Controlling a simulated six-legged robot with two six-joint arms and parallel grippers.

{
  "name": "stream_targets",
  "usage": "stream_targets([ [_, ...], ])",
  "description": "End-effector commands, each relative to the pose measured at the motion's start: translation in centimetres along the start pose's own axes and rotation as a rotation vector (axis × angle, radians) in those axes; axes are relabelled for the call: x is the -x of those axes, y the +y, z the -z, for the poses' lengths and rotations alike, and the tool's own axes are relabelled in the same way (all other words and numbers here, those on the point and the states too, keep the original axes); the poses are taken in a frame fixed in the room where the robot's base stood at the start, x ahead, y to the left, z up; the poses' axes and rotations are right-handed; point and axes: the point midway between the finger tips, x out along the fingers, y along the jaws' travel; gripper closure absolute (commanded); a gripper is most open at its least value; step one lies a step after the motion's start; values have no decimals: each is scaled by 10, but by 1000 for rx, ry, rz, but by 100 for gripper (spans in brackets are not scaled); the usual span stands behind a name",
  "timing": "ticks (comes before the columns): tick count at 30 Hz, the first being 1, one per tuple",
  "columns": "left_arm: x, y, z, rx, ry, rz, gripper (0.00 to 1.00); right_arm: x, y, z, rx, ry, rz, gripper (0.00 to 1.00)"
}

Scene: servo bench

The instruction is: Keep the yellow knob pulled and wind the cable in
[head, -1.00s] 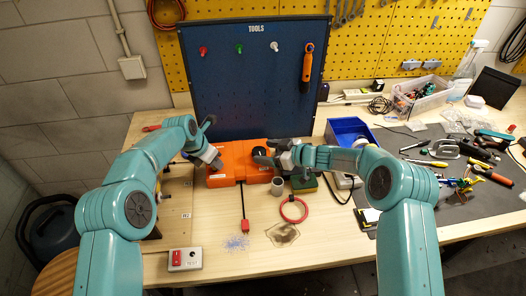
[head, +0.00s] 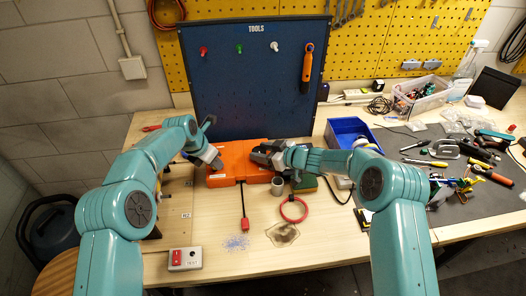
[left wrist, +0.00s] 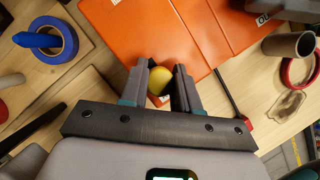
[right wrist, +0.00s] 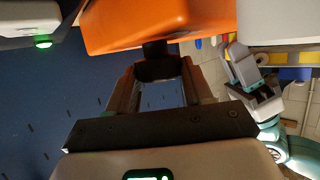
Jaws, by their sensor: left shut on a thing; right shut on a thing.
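The orange box (head: 228,172) lies on the bench below the tool board. My left gripper (head: 214,162) is at its left end, shut on the yellow knob (left wrist: 158,79), which shows between the fingers in the left wrist view. My right gripper (head: 264,153) is at the box's right end. In the right wrist view its fingers (right wrist: 158,80) are shut around a black crank part (right wrist: 156,66) on the box; the head view mostly hides this part. The black cable (head: 243,200) runs from the box's front to a red plug (head: 245,224) on the bench.
A switch box (head: 185,259) is at the front left. A blue bin (head: 350,132) stands behind my right forearm.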

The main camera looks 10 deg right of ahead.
Motion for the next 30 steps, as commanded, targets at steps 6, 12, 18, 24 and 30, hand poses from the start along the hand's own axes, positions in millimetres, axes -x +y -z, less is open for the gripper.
stream_targets([
  [6, 1, 0, -1, 0, 0, 0, 97, 0, -2, 5, -43, 6, -113, 80],
  [12, 1, 0, -1, 0, 0, 0, 97, 1, -2, 5, -66, 2, -172, 80],
  [18, 1, 0, -1, 0, 0, 0, 97, 2, -1, 4, -71, 0, -185, 80],
  [24, 1, 0, 0, 0, 0, 0, 97, 2, -1, 4, -71, 0, -184, 43],
  [30, 1, 0, 0, 0, 0, 0, 97, 1, -2, 2, -73, -3, -183, 25],
])
